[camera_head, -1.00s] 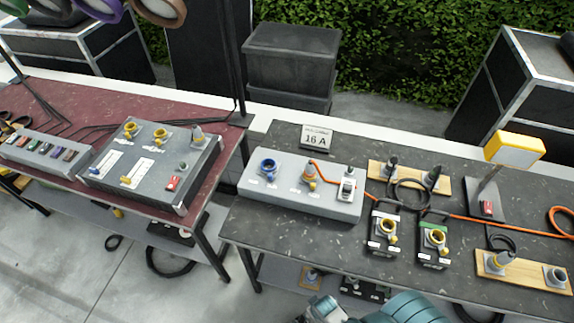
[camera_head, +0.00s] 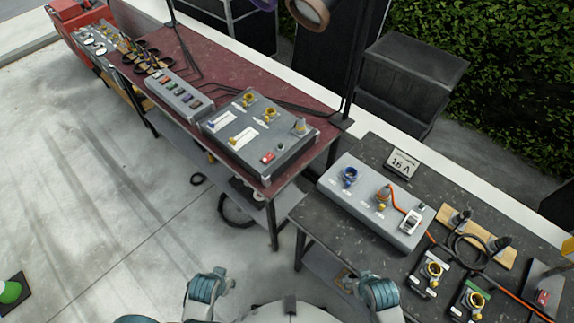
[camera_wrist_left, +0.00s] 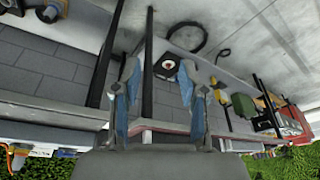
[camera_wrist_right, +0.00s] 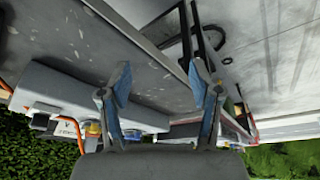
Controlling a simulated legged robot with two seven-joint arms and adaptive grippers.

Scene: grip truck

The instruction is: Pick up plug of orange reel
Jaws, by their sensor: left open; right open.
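An orange cable (camera_head: 398,200) runs from a plug-like fitting (camera_head: 383,194) on the long grey socket box (camera_head: 345,205), past a white-topped unit (camera_head: 411,221), and off along the dark table to the right. The reel itself is not visible in the head view. My left arm shows at the bottom of the head view; its gripper (camera_wrist_left: 158,78) is open and empty in the left wrist view. My right arm is in front of the dark table's near edge; its gripper (camera_wrist_right: 158,78) is open and empty in the right wrist view. Both are apart from the plug.
The dark table (camera_head: 325,236) also holds a 16 A sign (camera_head: 402,164), black cable coils and socket blocks. Left of it, a dark red table (camera_head: 215,68) carries a large grey panel box (camera_head: 258,132). Open concrete floor (camera_head: 90,200) lies left.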

